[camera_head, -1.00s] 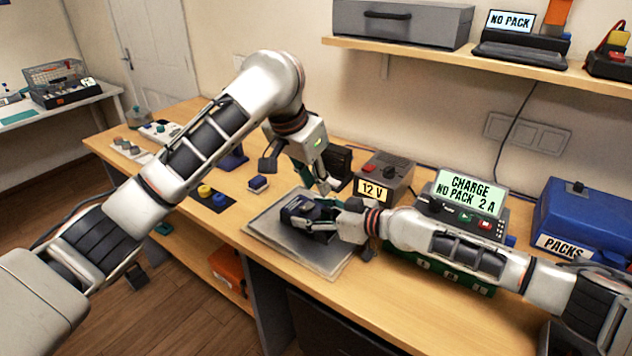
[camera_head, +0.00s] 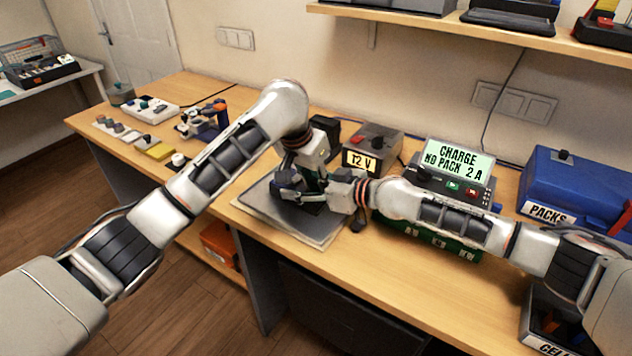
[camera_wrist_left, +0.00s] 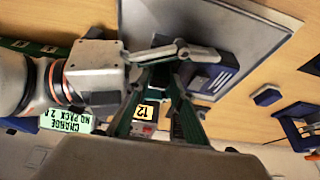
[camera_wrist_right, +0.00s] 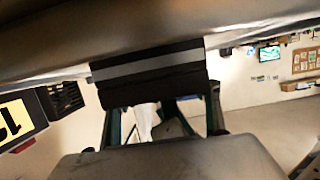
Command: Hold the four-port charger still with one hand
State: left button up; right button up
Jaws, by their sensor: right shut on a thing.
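The four-port charger, a dark blue block (camera_head: 287,187), sits on the grey mat (camera_head: 262,222). Its slotted face shows in the left wrist view (camera_wrist_left: 212,76). My right gripper (camera_head: 322,188) reaches in from the right and is shut on the charger's right side; in the right wrist view a dark body with a grey band (camera_wrist_right: 150,72) lies across its fingers. My left gripper (camera_head: 305,176) points down just over the charger, close to the right gripper. Its fingers show a gap in the left wrist view (camera_wrist_left: 162,80). Contact between it and the charger is hidden.
Behind the mat stand the 12 V supply (camera_head: 372,146) and the charge display box (camera_head: 455,170), reading "CHARGE NO PACK 2 A". A blue PACKS case (camera_head: 572,190) is at right. Small parts (camera_head: 155,148) lie at the table's left.

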pick_arm(q)
jog(key=shift+w+d+f, duration=0.1)
jog(key=shift+d+f, duration=0.05)
jog(key=shift+f, duration=0.3)
pick_arm(e)
jog(key=shift+f, duration=0.1)
pick_arm(q)
grip_shut()
jog(key=c, duration=0.5)
grip_release()
grip_shut()
jog(key=shift+r, duration=1.7)
jog(key=shift+r, duration=1.85)
